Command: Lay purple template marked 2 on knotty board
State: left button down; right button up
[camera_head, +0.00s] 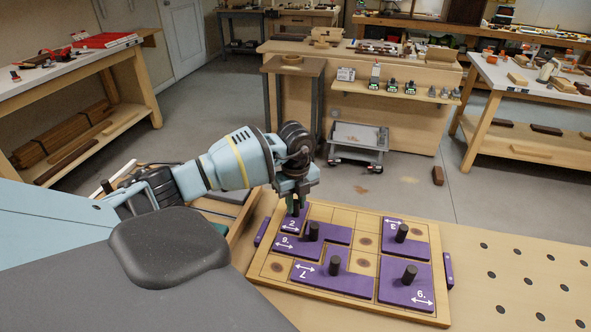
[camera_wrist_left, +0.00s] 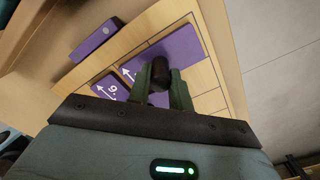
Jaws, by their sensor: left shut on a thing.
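The purple template marked 2 (camera_head: 289,226) is at the far left corner of the knotty board (camera_head: 262,262), a pale wooden board with a grid and dark knots. My left gripper (camera_head: 295,206) is shut on the template's dark knob. In the left wrist view the gripper (camera_wrist_left: 161,78) closes around the knob, and the purple template (camera_wrist_left: 187,52) shows beneath it. The template looks flat and level with the board; I cannot tell if a small gap remains under it. My right gripper is not in view.
Several other purple templates with black knobs lie on the board: one marked 7 (camera_head: 310,277), one marked 3 (camera_head: 393,226), and a large one at the right (camera_head: 397,292). Purple blocks (camera_head: 448,270) sit at the board's sides. The bench at the right (camera_head: 510,270) has dark holes and is clear.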

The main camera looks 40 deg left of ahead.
pick_arm(q)
jog(key=c, duration=1.2)
grip_release()
jog(key=shift+c, duration=0.2)
jog(key=o, duration=0.4)
jog(key=shift+o, duration=0.2)
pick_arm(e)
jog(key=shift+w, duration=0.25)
pick_arm(q)
jog(key=shift+r+p, duration=1.55)
jog(key=shift+r, duration=2.55)
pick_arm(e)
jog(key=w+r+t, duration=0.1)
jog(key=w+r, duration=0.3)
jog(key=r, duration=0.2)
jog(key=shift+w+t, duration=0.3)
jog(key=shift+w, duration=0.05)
